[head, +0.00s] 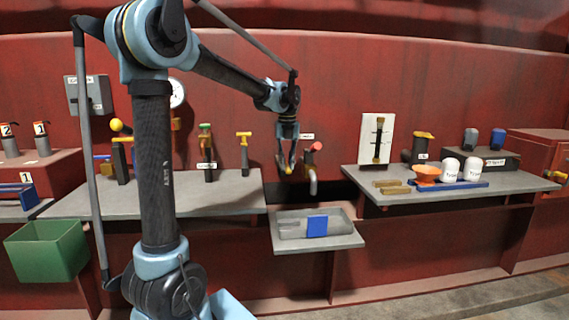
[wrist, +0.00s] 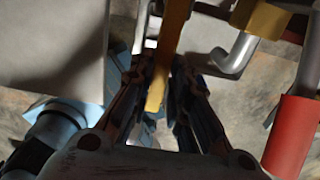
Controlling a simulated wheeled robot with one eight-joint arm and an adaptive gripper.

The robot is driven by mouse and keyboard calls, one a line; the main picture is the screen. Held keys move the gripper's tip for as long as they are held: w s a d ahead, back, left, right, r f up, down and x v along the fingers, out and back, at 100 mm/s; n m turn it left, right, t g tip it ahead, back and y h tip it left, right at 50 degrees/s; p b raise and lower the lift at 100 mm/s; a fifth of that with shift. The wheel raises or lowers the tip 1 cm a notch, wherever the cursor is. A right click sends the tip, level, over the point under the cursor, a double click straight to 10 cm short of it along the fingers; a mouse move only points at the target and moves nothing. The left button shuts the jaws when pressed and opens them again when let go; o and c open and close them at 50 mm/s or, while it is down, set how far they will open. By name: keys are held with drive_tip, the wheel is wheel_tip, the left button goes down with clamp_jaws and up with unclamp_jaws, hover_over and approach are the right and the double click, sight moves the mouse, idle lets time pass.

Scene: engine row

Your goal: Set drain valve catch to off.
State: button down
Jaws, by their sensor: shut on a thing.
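My gripper (head: 287,165) is in front of the red wall, above the gap between the two grey counters. In the wrist view, the fingers of my gripper (wrist: 162,80) are shut on a yellow lever (wrist: 173,35), with its free end between them. I cannot read a label that shows whether this is the drain valve catch, nor its off mark. A small white label (head: 307,136) is on the wall above.
A grey tray (head: 345,241) with a blue-marked item stands below the gripper. The left counter (head: 235,196) carries several upright levers. A green bin (head: 48,250) is at lower left.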

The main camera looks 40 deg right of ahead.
sight(286, 166)
drive_tip(key=c, duration=1.8)
unclamp_jaws()
drive_tip(key=shift+r, duration=0.15)
wheel_tip(286, 166, up, 12)
drive_tip(key=shift+w+a, duration=0.1)
drive_tip(key=shift+w, duration=0.05)
